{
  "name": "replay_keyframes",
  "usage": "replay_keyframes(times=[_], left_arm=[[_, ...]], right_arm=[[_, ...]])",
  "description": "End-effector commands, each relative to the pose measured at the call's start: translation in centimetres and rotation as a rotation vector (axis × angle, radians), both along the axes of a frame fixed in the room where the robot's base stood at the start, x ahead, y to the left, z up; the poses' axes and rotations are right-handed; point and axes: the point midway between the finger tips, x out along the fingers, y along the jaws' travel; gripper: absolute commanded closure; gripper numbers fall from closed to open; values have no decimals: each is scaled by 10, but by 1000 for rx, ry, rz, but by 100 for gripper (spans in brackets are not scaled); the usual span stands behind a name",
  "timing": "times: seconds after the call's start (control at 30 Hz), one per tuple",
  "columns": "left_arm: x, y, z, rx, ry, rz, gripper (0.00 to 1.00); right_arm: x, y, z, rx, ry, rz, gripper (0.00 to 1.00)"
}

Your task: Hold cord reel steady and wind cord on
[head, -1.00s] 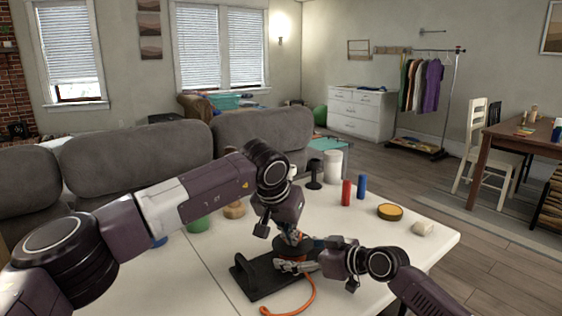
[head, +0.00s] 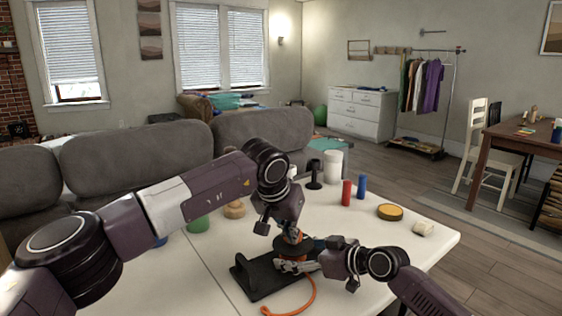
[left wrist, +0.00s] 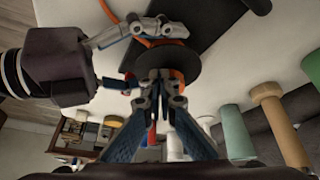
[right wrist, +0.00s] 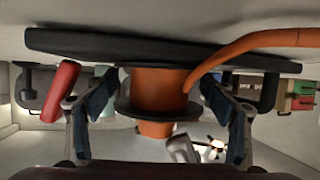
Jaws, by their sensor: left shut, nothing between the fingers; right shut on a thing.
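The cord reel (head: 292,267) has an orange drum and dark round flanges. It stands on a black base plate with a raised handle (head: 240,275) on the white table. In the right wrist view the orange drum (right wrist: 160,90) lies between my right fingers. My right gripper (head: 312,266) is shut on the reel from the right side. My left gripper (left wrist: 160,78) points down at the reel top, its fingertips together and empty, close to the dark flange (left wrist: 172,64). I cannot tell whether they touch it. The orange cord (head: 312,296) leaves the reel and curves forward over the table.
On the white table (head: 200,280) stand a red cylinder (head: 346,193), a blue cylinder (head: 362,187), a white cylinder (head: 333,168), a yellow-topped round tin (head: 390,212), a pale block (head: 423,228) and a green object (head: 198,223). A grey sofa (head: 130,170) is behind.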

Motion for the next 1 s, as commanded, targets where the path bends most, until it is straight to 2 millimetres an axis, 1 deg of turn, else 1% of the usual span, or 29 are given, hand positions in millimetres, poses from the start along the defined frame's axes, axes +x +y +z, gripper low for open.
replay_keyframes(times=[0.03, 0.47, 1.0], left_arm=[[2, 3, -3, 3, -2, 5, 100], [4, 14, -5, 8, 0, 9, 100], [12, 30, -8, 12, 5, 15, 100]], right_arm=[[-3, 1, -5, -8, 6, 7, 64], [-3, 1, -4, -8, 5, 7, 64], [-3, 1, -3, -6, 4, 7, 64]])
